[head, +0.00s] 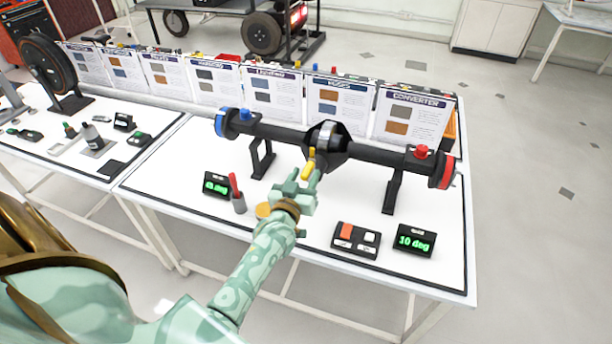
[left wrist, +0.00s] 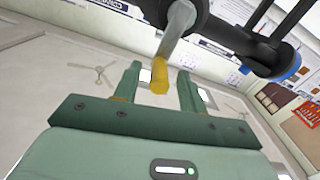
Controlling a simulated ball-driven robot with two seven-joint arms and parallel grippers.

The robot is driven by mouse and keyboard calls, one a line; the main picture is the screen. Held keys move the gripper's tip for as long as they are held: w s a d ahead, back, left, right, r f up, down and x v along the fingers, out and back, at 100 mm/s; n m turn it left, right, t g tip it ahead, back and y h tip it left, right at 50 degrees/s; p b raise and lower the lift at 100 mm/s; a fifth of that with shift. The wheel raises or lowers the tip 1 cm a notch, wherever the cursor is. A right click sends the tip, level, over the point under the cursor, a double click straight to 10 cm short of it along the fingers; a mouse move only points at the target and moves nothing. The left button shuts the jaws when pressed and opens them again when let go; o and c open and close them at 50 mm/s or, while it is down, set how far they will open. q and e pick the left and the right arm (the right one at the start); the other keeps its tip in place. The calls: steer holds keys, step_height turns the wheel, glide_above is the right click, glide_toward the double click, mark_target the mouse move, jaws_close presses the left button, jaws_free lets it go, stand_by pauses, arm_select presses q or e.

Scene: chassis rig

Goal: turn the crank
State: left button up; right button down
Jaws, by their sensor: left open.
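The crank has a yellow handle (head: 312,153) at the front of the black differential housing (head: 327,138) in the middle of the axle. In the left wrist view the yellow handle end (left wrist: 160,78) sits on a grey shaft that comes from the black housing (left wrist: 170,12). My left gripper (head: 303,178) is open just in front of the handle. In the left wrist view its two fingers (left wrist: 159,92) stand on either side of the yellow end, with gaps showing. Whether the handle is deep between the fingers I cannot tell. My right gripper is not in view.
The axle tube (head: 280,131) has a blue end (head: 222,122) and a red end (head: 441,171) on black stands. Posters (head: 411,117) stand behind.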

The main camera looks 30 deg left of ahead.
arm_select(q)
steer(key=shift+w+a, duration=0.1)
steer(key=shift+w, duration=0.5)
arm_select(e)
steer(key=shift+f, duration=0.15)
arm_select(q)
jaws_close()
